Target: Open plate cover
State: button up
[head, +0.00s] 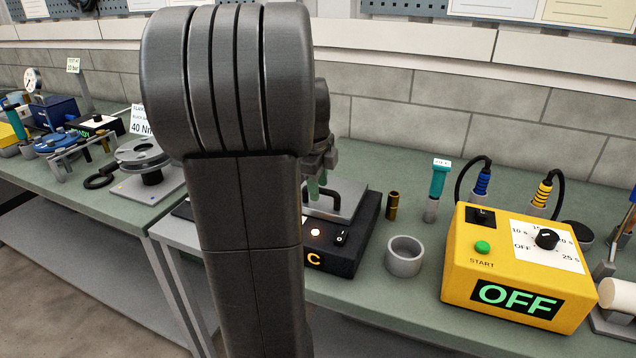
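The plate cover (350,204) is a flat grey lid with a black arched handle (327,190). It lies flat and closed on a black device (348,257) with an orange letter C, a lit round lamp and a rocker switch on its front. My gripper (317,186) points down at the handle, its green fingertips at the handle's left part. I cannot tell whether the fingers touch the handle or how far apart they are. My dark arm hides the left part of the device and cover, and most of the gripper.
Right of the device stand a brass cylinder (392,206), a grey cup (404,256), a teal-topped tool (438,182) and a yellow timer box (518,272) reading OFF. A grey round fixture (142,155) stands left of my arm. A block wall (440,110) closes the back.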

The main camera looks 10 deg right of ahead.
grip_shut()
jog(key=shift+r, duration=0.1)
